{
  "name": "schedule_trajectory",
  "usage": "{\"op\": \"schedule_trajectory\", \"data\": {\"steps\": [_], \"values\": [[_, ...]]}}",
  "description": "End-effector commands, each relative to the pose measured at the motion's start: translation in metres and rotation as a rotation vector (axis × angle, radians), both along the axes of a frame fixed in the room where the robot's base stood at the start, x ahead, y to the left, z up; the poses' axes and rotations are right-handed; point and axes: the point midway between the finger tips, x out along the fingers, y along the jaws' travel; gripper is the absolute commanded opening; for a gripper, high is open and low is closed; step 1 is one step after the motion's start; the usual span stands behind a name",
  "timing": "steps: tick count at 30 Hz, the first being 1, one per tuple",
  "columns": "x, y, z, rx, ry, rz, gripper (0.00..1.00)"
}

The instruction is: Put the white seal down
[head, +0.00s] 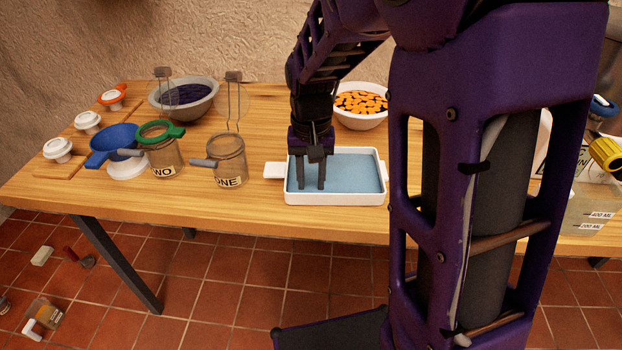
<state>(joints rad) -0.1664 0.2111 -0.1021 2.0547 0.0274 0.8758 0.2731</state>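My gripper (311,186) points down into a white tray (340,199) with a flat blue inside. Its two dark fingers stand apart, with blue showing between them and nothing seen held. I cannot make out a separate white seal in the tray or at the fingers. Toward the left, a blue funnel (111,139) sits over a white round piece (127,168), which it partly hides; I cannot tell what that piece is.
Jar ONE (229,160) and jar TWO (165,160), with a green ring (160,132) on top, stand left of the tray. Behind are a bowl of dark fruit (184,97) and a bowl of orange pieces (360,105). White lids (57,149) line the left edge. My arm hides much of the right side.

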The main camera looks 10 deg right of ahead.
Motion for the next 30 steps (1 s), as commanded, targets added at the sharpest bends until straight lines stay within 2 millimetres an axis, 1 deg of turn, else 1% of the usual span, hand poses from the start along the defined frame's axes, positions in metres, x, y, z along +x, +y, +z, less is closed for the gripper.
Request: {"op": "schedule_trajectory", "data": {"steps": [1,3,4,12,16,20,24,30], "values": [[0.0,0.0,0.0,0.0,0.001,0.0,0.45],[0.0,0.0,0.0,0.0,0.001,0.0,0.58],[0.0,0.0,0.0,0.0,0.001,0.0,0.61],[0.0,0.0,0.001,0.0,0.001,0.0,0.61],[0.0,0.0,0.011,0.001,-0.001,0.0,0.61],[0.001,0.0,0.034,0.001,-0.003,0.0,0.61],[0.001,0.0,0.066,0.001,-0.004,-0.001,0.61],[0.0,0.0,0.104,0.0,-0.003,-0.001,0.61]]}}
